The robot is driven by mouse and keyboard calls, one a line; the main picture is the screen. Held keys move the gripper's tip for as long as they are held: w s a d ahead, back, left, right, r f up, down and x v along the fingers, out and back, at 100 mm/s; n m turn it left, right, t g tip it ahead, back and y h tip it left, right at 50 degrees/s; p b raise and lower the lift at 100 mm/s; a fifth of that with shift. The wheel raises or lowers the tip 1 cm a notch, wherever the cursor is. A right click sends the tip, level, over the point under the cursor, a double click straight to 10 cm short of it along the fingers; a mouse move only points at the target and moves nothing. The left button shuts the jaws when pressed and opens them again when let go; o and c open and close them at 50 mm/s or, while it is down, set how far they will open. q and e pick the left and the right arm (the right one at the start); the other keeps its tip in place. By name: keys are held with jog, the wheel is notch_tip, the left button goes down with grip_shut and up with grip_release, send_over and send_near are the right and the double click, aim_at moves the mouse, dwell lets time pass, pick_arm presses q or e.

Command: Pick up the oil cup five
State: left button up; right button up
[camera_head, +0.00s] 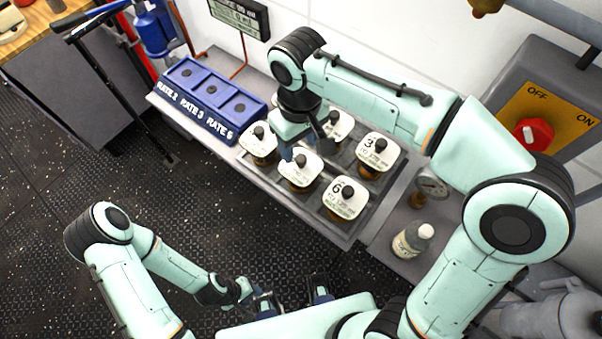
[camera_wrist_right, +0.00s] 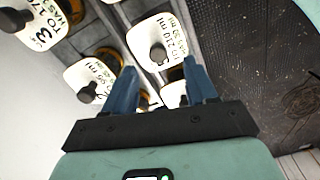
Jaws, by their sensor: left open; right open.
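Several oil cups with white lids, black knobs and amber bodies stand in two rows in a rack. Cup 3 (camera_head: 385,160) and cup 6 (camera_head: 337,207) have readable numbers. The front-row middle cup (camera_head: 307,172), beside cup 6, seems to be oil cup five; its number is not readable. My right gripper (camera_head: 302,143) is open and empty over the rack, close to that cup. In the right wrist view, its open fingers (camera_wrist_right: 160,85) partly frame a white lid (camera_wrist_right: 172,92), mostly hidden. My left gripper (camera_head: 292,297) is open and empty, low at the bottom, away from the rack.
A blue three-slot holder labelled RATE (camera_head: 212,98) stands left of the cups. A red ON/OFF switch (camera_head: 534,133) is on the wall box.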

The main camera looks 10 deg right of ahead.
aim_at(300, 157)
notch_tip(300, 157, down, 5)
jog(key=shift+d+r+b, duration=0.1)
jog(key=shift+d+b, duration=0.05)
jog(key=shift+b, duration=0.2)
grip_shut()
jog(key=shift+w+r, duration=0.1)
dwell(1.1)
